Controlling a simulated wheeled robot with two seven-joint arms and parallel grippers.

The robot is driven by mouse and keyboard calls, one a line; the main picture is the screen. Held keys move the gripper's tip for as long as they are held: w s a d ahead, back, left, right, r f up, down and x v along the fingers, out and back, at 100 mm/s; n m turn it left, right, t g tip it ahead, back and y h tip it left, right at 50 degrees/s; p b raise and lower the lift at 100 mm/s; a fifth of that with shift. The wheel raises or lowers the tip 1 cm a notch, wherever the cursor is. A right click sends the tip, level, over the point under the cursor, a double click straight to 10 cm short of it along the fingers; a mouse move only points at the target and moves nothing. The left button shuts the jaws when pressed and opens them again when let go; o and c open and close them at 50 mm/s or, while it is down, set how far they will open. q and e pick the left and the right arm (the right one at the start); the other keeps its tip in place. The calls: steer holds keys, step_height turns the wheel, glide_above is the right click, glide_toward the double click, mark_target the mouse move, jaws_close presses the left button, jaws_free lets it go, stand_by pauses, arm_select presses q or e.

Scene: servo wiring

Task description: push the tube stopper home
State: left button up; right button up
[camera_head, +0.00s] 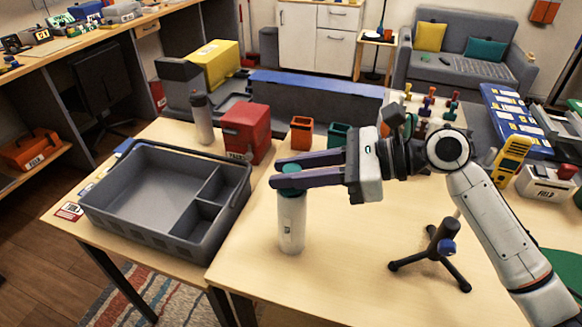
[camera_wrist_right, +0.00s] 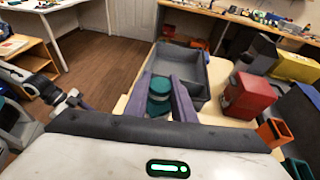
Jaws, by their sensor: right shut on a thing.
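A white tube (camera_head: 291,222) stands upright on the light wood table, right of the grey tray. A teal stopper (camera_head: 290,169) shows at its top; it also shows in the right wrist view (camera_wrist_right: 159,92). My right gripper (camera_head: 285,170) reaches in level from the right, with its two long purple fingers on either side of the stopper, shut on it. The fingers hide the join between stopper and tube, so the stopper's depth cannot be told. What looks like my left gripper (camera_wrist_right: 82,104) shows small at the left of the right wrist view, away from the tube; its jaws are unclear.
The grey compartment tray (camera_head: 125,228) lies left of the tube. A red box (camera_head: 245,133), a grey bottle (camera_head: 202,119) and orange (camera_head: 301,133) and teal bins stand behind. A small black tripod (camera_head: 436,258) stands at right. The table front between is clear.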

steer(key=shift+f, duration=0.65)
steer(key=shift+r, duration=0.15)
steer(key=shift+r, duration=2.15)
